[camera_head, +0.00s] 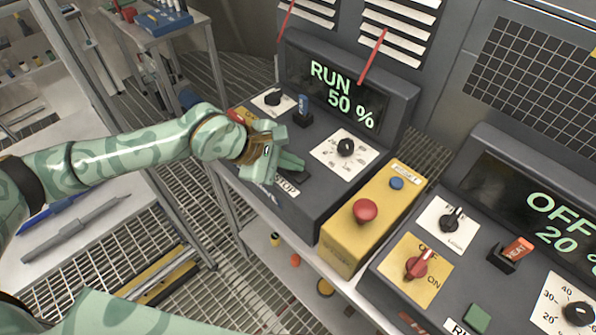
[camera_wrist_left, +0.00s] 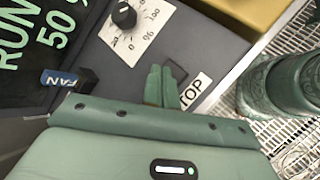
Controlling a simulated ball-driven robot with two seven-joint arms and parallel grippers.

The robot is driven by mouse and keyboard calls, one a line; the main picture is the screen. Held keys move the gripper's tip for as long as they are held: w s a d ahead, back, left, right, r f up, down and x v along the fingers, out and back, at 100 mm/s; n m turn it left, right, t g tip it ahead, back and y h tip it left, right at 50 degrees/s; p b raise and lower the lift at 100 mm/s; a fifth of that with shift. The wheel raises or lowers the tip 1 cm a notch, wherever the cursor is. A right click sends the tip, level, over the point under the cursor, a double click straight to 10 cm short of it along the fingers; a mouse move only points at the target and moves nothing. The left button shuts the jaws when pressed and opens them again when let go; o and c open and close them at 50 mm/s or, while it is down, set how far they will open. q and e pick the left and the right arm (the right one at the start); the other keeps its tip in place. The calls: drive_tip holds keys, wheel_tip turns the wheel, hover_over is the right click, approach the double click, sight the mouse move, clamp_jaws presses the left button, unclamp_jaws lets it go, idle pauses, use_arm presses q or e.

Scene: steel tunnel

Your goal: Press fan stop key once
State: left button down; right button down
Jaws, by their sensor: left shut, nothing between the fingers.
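The fan console (camera_head: 325,200) shows RUN 50 % on its display (camera_head: 340,92). A STOP label (camera_head: 287,187) sits on its front left part; it also shows, partly covered, in the left wrist view (camera_wrist_left: 195,92). The stop key beside it is mostly hidden by my fingers, and I cannot make out its face. My left gripper (camera_head: 291,164) is shut and empty, with its fingertips over the area next to the label, also in the left wrist view (camera_wrist_left: 162,82). I cannot tell whether they touch the key. My right gripper is not in view.
A blue FAN tag (camera_head: 304,110) and a white dial (camera_head: 345,148) stand on the fan console. A yellow box (camera_head: 347,240) with a red mushroom button (camera_head: 365,210) stands to its right. Further right, a second console (camera_head: 490,225) shows OFF 20 %.

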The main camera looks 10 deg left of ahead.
sight(292, 174)
use_arm(q)
drive_tip(key=shift+f+b, duration=0.35)
drive_tip(key=shift+f, duration=0.2)
idle(0.6)
drive_tip(key=shift+r, duration=0.1)
drive_tip(key=shift+r+p, duration=0.6)
drive_tip(key=shift+r, duration=0.25)
drive_tip(key=shift+r+p, duration=1.65)
drive_tip(key=shift+r, duration=0.9)
drive_tip(key=shift+f, duration=0.1)
